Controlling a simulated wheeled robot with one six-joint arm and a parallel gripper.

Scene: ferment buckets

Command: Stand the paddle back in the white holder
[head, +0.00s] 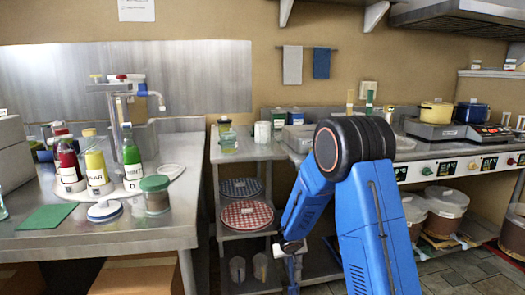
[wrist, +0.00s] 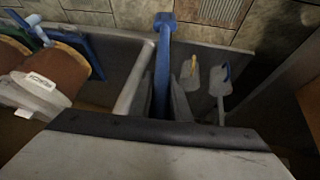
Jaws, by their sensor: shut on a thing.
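My gripper (wrist: 163,98) shows in the wrist view with its two dark fingers closed on either side of a long blue paddle (wrist: 163,45). The paddle runs away from the fingers toward the tiled floor and ends in a wider blue end. I cannot pick out the white holder with certainty in either view.
Brown lidded buckets (wrist: 42,80) stand at left. In the head view, a steel table (head: 120,235) with bottles is left, and buckets (head: 445,208) sit under the right counter.

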